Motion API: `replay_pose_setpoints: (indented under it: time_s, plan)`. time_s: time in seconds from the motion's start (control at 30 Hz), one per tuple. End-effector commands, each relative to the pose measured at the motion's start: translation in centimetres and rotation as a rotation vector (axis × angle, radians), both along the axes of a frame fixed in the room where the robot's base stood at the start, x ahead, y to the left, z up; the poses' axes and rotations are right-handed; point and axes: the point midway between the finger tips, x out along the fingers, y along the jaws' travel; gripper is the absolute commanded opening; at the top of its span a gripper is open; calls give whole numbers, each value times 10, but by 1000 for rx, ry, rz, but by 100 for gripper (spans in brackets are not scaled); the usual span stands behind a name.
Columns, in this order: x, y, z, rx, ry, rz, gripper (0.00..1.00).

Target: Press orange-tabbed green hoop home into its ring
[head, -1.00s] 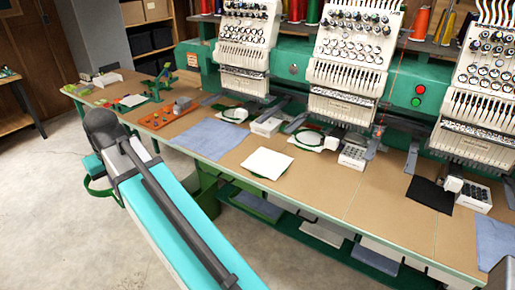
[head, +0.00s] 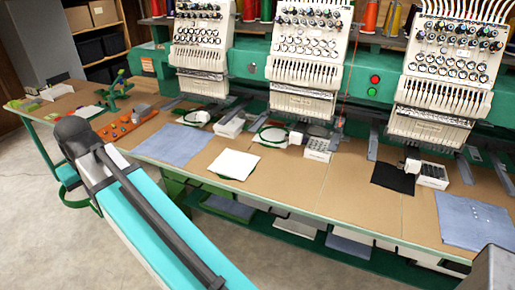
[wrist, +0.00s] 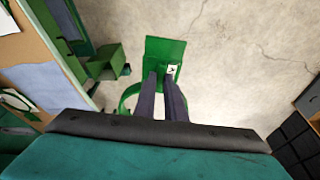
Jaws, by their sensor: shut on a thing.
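My gripper (wrist: 165,92) shows in the wrist view as two dark fingers, shut on a green hoop (wrist: 129,97). The hoop's curved rim shows on both sides of the fingers. A green square plate (wrist: 165,50) with a small white tag lies at the fingertips; I cannot tell whether it belongs to the hoop. No orange tab is visible. In the head view the hoop (head: 78,206) hangs beside the end of my arm, off the table's front left edge, partly hidden. A white cloth (head: 234,163) lies over a green frame on the table; I cannot tell which ring is the hoop's own.
The long brown table (head: 280,190) carries blue cloths (head: 175,144), a black cloth (head: 393,178) and an orange board (head: 127,128) with small parts. Embroidery heads (head: 303,100) stand along its back. Concrete floor (wrist: 225,70) lies below the gripper. A shelf lies under the table.

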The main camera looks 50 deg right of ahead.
Motion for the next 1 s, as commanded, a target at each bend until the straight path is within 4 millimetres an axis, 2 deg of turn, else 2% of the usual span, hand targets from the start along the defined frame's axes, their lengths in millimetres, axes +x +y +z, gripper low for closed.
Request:
replay_pose_setpoints:
  time_s: [0.17, 0.37, 0.7, 1.0]
  plan:
    - [5, -18, -1, 1, 0, 7, 0]
    - [15, -61, -6, 1, 0, 25, 0]
    - [24, -156, -20, 1, 1, 72, 0]
    - [18, -244, -33, 1, 0, 111, 0]
